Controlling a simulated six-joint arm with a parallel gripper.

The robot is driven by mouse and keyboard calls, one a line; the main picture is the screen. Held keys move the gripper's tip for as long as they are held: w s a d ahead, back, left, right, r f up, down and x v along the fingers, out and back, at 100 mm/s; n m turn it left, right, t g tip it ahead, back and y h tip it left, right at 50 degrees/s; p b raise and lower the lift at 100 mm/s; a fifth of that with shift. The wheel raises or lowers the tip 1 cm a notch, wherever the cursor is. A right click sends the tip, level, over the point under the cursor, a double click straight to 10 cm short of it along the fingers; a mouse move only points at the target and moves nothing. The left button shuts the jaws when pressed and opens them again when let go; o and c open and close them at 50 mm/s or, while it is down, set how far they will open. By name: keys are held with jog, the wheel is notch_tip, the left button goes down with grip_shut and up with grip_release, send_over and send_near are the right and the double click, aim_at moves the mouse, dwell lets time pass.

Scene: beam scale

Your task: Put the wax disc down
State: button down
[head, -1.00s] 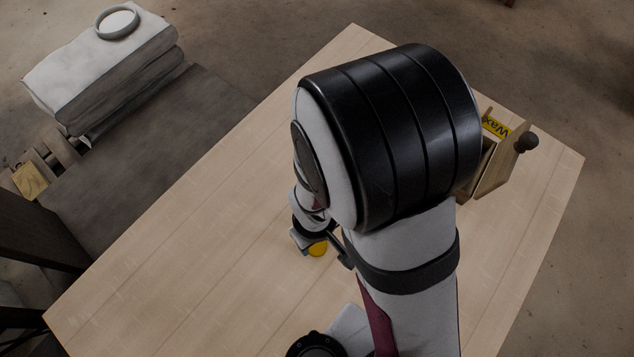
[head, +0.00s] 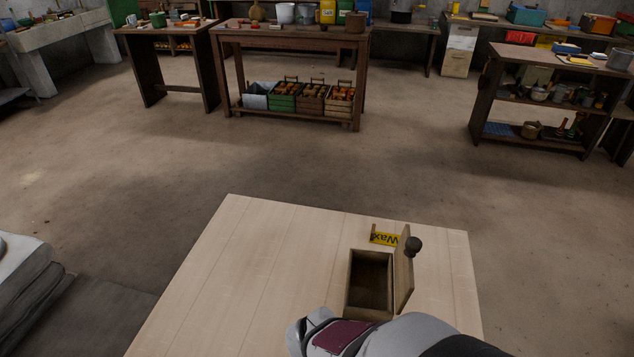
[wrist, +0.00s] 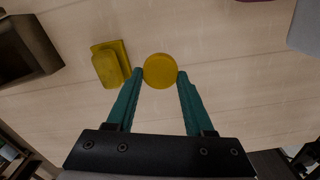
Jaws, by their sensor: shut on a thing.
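The wax disc (wrist: 160,70) is round and yellow. In the wrist view it sits between the teal fingertips of my gripper (wrist: 160,76), which is shut on it. The pale wooden tabletop lies beyond it; I cannot tell how high the disc is above the wood. In the head view the gripper and disc are out of sight, and only part of my arm shows at the bottom.
A yellow stepped block (wrist: 110,63) is just left of the disc. An open wooden box (head: 370,282), dark inside, stands on the table (head: 250,270), its knobbed lid (head: 404,270) upright. The table's left is clear.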

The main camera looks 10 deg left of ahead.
jog(key=w+r+m, duration=0.2)
jog(key=w+m, duration=0.1)
jog(key=w, duration=1)
jog(key=m, duration=0.5)
send_over(367, 297)
jog(key=s, duration=0.1)
jog(key=f, duration=0.7)
jog(key=w+f, duration=0.1)
jog(key=f, duration=0.3)
jog(key=shift+f, duration=0.1)
jog(key=c, duration=0.6)
grip_release()
jog(key=shift+f, duration=0.1)
jog(key=shift+o, duration=0.2)
